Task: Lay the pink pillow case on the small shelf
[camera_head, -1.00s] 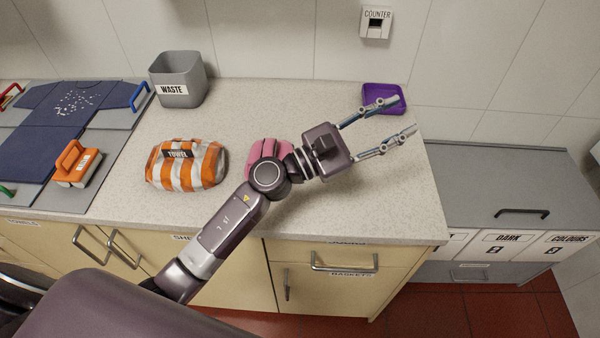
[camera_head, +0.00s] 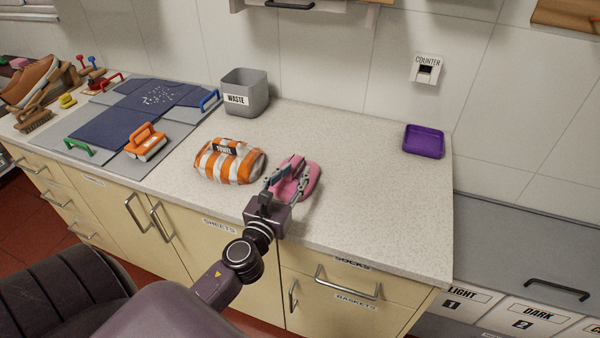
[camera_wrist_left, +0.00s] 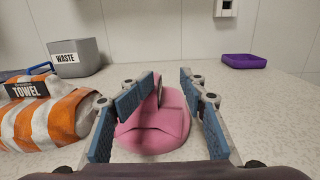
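The pink pillow case (camera_head: 312,178) lies folded on the counter, right of the striped towel bundle. It also shows in the left wrist view (camera_wrist_left: 155,130), ahead of and between the fingers. My left gripper (camera_head: 285,172) is at the pillow case, one finger to each side, with a clear gap between the fingertips; it looks open. The fingers partly cover the cloth. A wooden ledge (camera_head: 570,14) is cut off at the top right; I cannot tell whether it is the small shelf. My right gripper is not in view.
The orange-white towel bundle (camera_head: 228,164) lies close left of the gripper. A grey waste bin (camera_head: 258,98) and a purple tray (camera_head: 423,142) stand farther back. A wall unit (camera_head: 320,8) hangs above. The counter right of the pillow case is clear.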

